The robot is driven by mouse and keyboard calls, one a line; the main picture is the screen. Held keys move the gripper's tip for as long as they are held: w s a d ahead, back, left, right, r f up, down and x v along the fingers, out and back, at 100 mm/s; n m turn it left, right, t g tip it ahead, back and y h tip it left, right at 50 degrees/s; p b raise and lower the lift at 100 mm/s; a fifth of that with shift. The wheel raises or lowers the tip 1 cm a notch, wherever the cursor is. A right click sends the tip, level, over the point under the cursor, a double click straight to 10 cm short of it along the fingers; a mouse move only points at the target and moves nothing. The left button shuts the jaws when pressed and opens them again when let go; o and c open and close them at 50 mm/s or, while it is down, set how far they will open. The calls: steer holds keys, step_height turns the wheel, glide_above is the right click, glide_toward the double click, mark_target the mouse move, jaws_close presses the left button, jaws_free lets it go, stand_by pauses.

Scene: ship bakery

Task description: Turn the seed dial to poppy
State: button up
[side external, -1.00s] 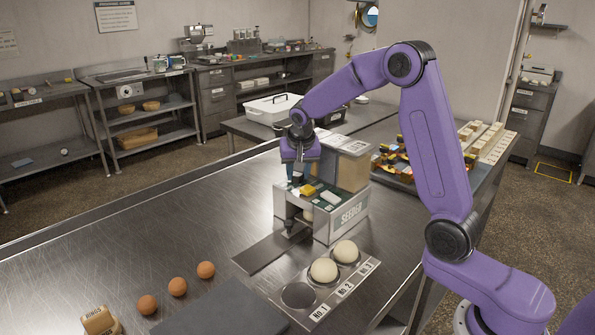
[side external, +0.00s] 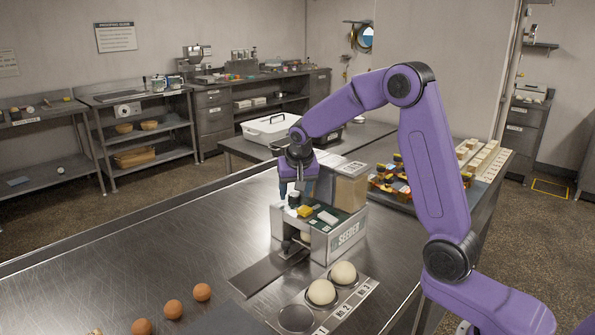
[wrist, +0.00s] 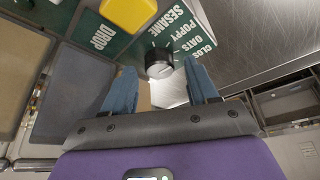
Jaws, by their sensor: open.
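The seeder (side external: 347,236) is a pale box with a dark green top on the steel bench. Its seed dial (wrist: 159,62) is a short black knob with a grey top, beside a green label panel (wrist: 188,32) reading SESAME, POPPY, OATS and a partly cut word starting CLOS. The dial also shows in the side view (side external: 294,199). My gripper (wrist: 160,80) is open and empty, its two blue fingers on either side of the dial in the wrist view. In the side view my gripper (side external: 296,190) is just above the dial. I cannot tell the dial's setting.
Dough balls (side external: 321,292) sit on a numbered plate in front.

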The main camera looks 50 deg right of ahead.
steer(key=v, duration=1.7)
steer(key=w+d+f+m, duration=0.1)
steer(key=w+f, duration=0.1)
steer(key=f, duration=0.3)
steer(key=w+d+f+m, duration=0.1)
steer(key=w+f+m, duration=0.1)
steer(key=f, duration=0.3)
steer(key=w+d+f+m+g+h, duration=0.1)
steer(key=f, duration=0.5)
steer(key=shift+w+d+f, duration=0.1)
steer(key=shift+w+d, duration=0.3)
steer(key=c, duration=1)
